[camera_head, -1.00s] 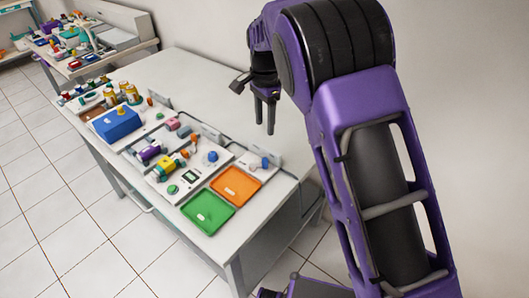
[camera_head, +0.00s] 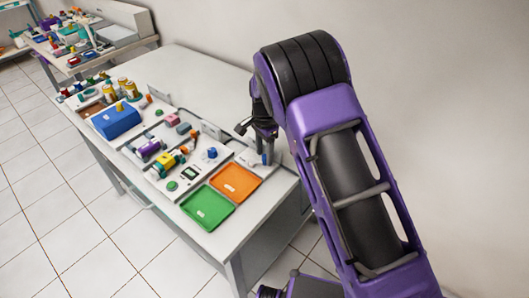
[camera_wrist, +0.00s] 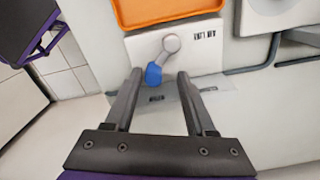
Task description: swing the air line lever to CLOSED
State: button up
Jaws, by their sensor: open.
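The air line lever has a blue handle (camera_wrist: 153,75) and a round grey pivot on a white plate (camera_wrist: 142,47). In the wrist view the handle points down and slightly left from the pivot. My gripper (camera_wrist: 160,72) is open, with its fingertips level with the blue end, one on each side. The handle lies nearer the left finger, and I cannot tell whether they touch.
An orange tray (camera_head: 258,189) and a green tray (camera_head: 229,212) lie close to the lever on the white table (camera_head: 215,87). A white panel with a blue knob (camera_head: 212,153) and a blue box (camera_head: 117,121) stand farther left. The table's back half is clear.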

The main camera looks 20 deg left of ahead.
grip_shut()
jog(key=shift+a, duration=0.2)
dwell(0.6)
jog(key=shift+w+n, duration=0.1)
jog(key=shift+n, duration=0.3)
jog(key=n, duration=0.1)
jog(key=a+n, duration=0.1)
jog(key=n, duration=0.1)
jog(key=shift+w+b, duration=0.3)
jog(key=shift+w, duration=0.1)
jog(key=shift+w+a+n, duration=0.1)
jog(key=shift+a+n, duration=0.3)
jog(key=shift+n, duration=0.85)
jog(key=shift+w+a+n, duration=0.1)
jog(key=shift+a+n, duration=0.3)
jog(key=shift+n, duration=0.85)
